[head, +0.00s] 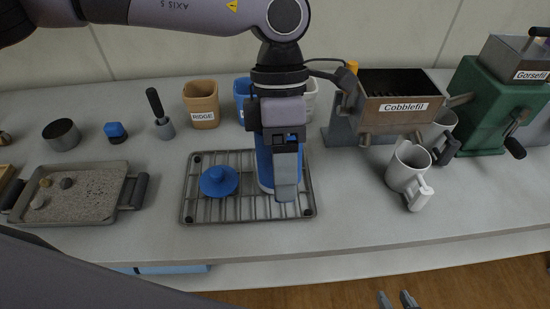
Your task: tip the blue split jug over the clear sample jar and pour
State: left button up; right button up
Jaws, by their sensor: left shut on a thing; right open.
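My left gripper (286,188) reaches down from above the wire rack, shut on a blue cylindrical vessel (264,165) that is mostly hidden behind it. This vessel looks like the blue split jug, and it appears upright over the rack. A pale edge shows at its bottom; I cannot tell whether it touches the rack. A blue lid with a knob (218,181) lies on the rack to its left. I cannot pick out the clear sample jar. My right gripper (398,300) is open and empty at the bottom edge, below the counter front.
The wire rack (186,212) lies mid-counter. Behind stand a tan RIDGE cup (201,104), a blue cup (242,88) and a whitish cup (311,98). Right are the Cobblefil hopper (400,108), a white jug (405,167) and a green mill (487,110). Left is a gravel tray (82,207).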

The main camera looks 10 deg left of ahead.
pick_arm(q)
jog(key=f+t+b, duration=0.2)
jog(key=f, duration=0.1)
jog(key=shift+s+y, duration=0.2)
jog(key=shift+y, duration=0.1)
jog(key=shift+w+r, duration=0.15)
jog(key=shift+r, duration=0.4)
jog(key=shift+r+p, duration=0.15)
jog(key=shift+p, duration=0.15)
jog(key=shift+r, duration=0.2)
jog(key=shift+s+p+v, duration=0.15)
jog(key=shift+p+v, duration=0.25)
jog(key=shift+v, duration=0.25)
jog(key=shift+s+p+v, duration=0.15)
jog(key=shift+p+v, duration=0.2)
jog(key=shift+v, duration=0.3)
pick_arm(e)
notch_tip(320, 180, down, 3)
jog(key=shift+r, duration=0.1)
jog(key=shift+s, duration=0.1)
